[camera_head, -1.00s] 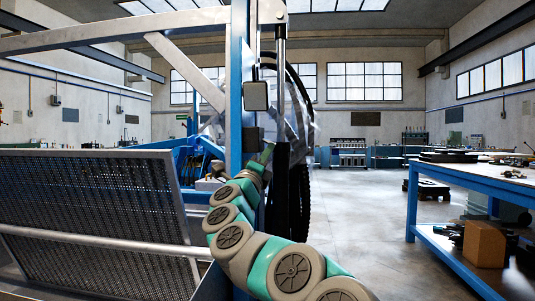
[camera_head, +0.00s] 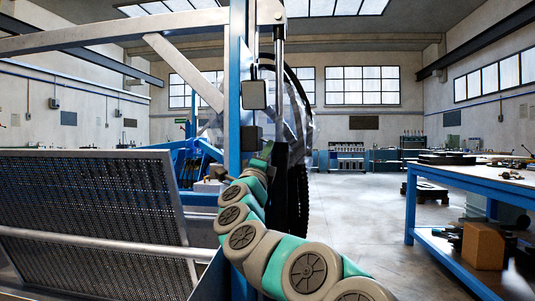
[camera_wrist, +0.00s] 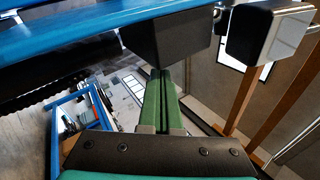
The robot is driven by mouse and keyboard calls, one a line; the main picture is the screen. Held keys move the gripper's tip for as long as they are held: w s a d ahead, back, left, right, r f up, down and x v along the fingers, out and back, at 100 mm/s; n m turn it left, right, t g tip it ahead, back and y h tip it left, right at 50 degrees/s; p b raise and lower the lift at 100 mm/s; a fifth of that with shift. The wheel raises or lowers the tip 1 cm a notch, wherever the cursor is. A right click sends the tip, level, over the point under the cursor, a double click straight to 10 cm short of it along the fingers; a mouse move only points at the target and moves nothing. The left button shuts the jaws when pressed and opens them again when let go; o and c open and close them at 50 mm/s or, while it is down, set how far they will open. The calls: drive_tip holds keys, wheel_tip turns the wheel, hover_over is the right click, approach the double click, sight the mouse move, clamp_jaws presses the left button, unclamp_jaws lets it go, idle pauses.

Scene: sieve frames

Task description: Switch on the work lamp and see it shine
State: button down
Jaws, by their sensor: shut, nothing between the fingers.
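A small square box (camera_head: 254,95), probably the lamp, hangs on the blue post. Its face looks grey in the head view, with no clear glow. It seems to be the pale-faced box (camera_wrist: 275,35) at upper right in the wrist view. A smaller dark box (camera_head: 247,134) sits lower on the post; it also shows in the wrist view (camera_wrist: 165,40). I cannot make out a switch or button on it. My gripper (camera_wrist: 161,75) is shut and empty, its green fingers pointing at the dark box's lower edge. Touching or just apart, I cannot tell.
The blue post (camera_head: 236,80) stands close beside my arm, with a black hose (camera_head: 300,110) behind it. A perforated grey panel (camera_head: 90,210) fills the lower left. A blue workbench (camera_head: 470,180) stands at right. The floor between is open.

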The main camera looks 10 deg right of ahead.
drive_tip(key=s+f+n+t+y+b, duration=0.1)
drive_tip(key=s+f+n+y+b, duration=0.1)
drive_tip(key=s+n+y+b, duration=0.1)
drive_tip(key=s+f+n+t+y+b, duration=0.1)
drive_tip(key=s+f+n+y+b, duration=0.2)
drive_tip(key=s+n+y, duration=0.2)
drive_tip(key=s+n, duration=0.3)
drive_tip(key=s, duration=0.1)
drive_tip(key=shift+s+d+f+b, duration=0.15)
drive_tip(key=shift+f+b, duration=0.1)
drive_tip(key=shift+b, duration=0.05)
idle(0.7)
drive_tip(key=shift+y, duration=0.3)
